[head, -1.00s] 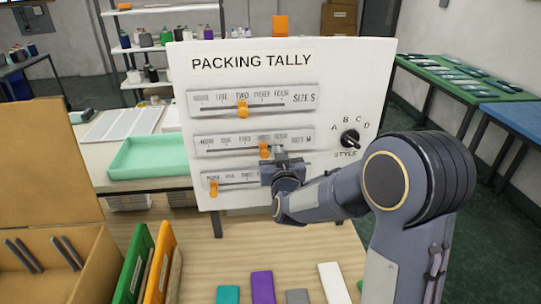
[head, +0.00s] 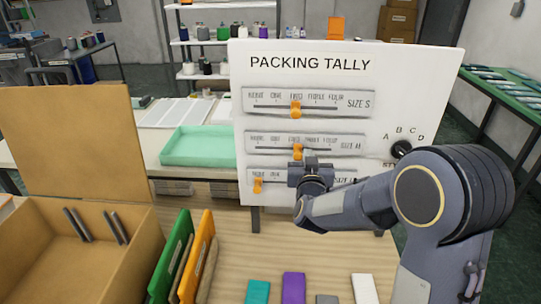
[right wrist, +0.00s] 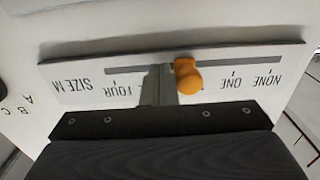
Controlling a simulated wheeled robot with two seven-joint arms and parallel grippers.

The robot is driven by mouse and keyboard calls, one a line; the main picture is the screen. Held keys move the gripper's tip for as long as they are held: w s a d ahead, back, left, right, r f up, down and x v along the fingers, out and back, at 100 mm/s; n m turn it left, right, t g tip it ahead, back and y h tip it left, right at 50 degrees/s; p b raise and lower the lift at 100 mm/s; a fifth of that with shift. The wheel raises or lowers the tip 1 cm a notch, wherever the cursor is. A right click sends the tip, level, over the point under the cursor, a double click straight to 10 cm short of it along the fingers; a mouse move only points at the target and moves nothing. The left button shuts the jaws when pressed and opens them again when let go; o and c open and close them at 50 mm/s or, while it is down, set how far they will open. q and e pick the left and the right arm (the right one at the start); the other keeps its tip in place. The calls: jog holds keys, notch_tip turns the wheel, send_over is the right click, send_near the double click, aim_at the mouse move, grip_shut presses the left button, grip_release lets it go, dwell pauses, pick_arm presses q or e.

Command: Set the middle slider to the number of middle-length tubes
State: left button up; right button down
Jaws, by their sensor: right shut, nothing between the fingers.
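The middle slider, SIZE M, has an orange knob (head: 297,144) on its track, at about the TWO mark in the head view. In the right wrist view, upside down, the knob (right wrist: 186,76) sits between ONE and FOUR; the labels there are hidden by fingers and knob. My right gripper (head: 310,165) is shut and empty at the panel. Its fingertips (right wrist: 158,85) are beside the knob on its FOUR side, close or touching. Dark grey tubes (head: 77,225) lean in the open cardboard box (head: 40,262), with others (head: 115,227) beside them. My left gripper is out of view.
The white PACKING TALLY panel (head: 420,75) also holds a top slider knob (head: 295,109) near TWO, a bottom knob (head: 258,185) near NONE and a dial (head: 401,149). Green (head: 170,262) and orange (head: 197,255) folders stand beside the box.

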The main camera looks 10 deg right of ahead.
aim_at(292, 149)
jog(key=shift+w+a+p, duration=0.1)
jog(key=shift+w+a, duration=0.15)
jog(key=shift+a, duration=0.65)
jog(key=shift+w+a+p, duration=0.15)
jog(key=shift+w+a, duration=0.05)
jog(key=shift+a, duration=0.7)
jog(key=shift+w+a+p, duration=0.1)
jog(key=shift+w+a, duration=0.15)
jog(key=shift+a, duration=0.65)
jog(key=shift+d, duration=0.1)
jog(key=shift+s+d+b, duration=0.25)
jog(key=shift+d+b, duration=0.1)
jog(key=shift+d, duration=0.15)
jog(key=v, duration=0.8)
jog(key=shift+w, duration=0.1)
